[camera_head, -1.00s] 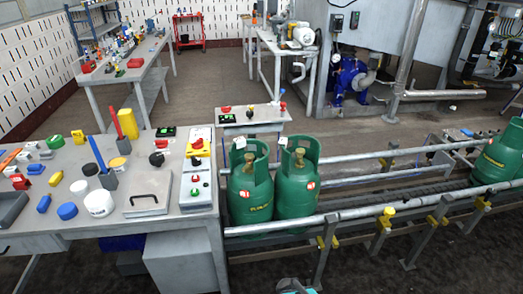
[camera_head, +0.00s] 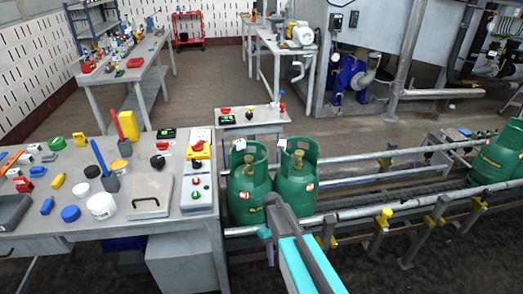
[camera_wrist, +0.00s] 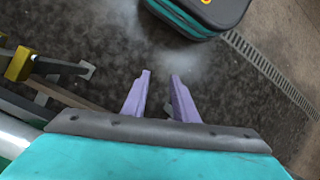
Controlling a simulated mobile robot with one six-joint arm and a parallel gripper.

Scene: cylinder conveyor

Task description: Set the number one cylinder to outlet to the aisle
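Two green gas cylinders stand upright side by side at the conveyor's left end in the head view, a left one (camera_head: 247,188) and a right one (camera_head: 296,182). More green (camera_head: 492,163) shows at the right edge. I cannot read which is number one. A control panel (camera_head: 198,182) with a yellow top, red and green buttons and a dark knob is at the table's right edge. My teal and grey arm is in front of the right cylinder's lower part. In the wrist view my gripper (camera_wrist: 159,82) has its purple fingers apart, with nothing between them, above dark floor.
The conveyor's front rail (camera_head: 355,217) runs right, with yellow clamps (camera_head: 384,214). The grey table (camera_head: 160,222) holds a lidded plate, tubs and tools. A small stand (camera_head: 250,119) with buttons is behind the cylinders. Dark floor in front of the conveyor is clear.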

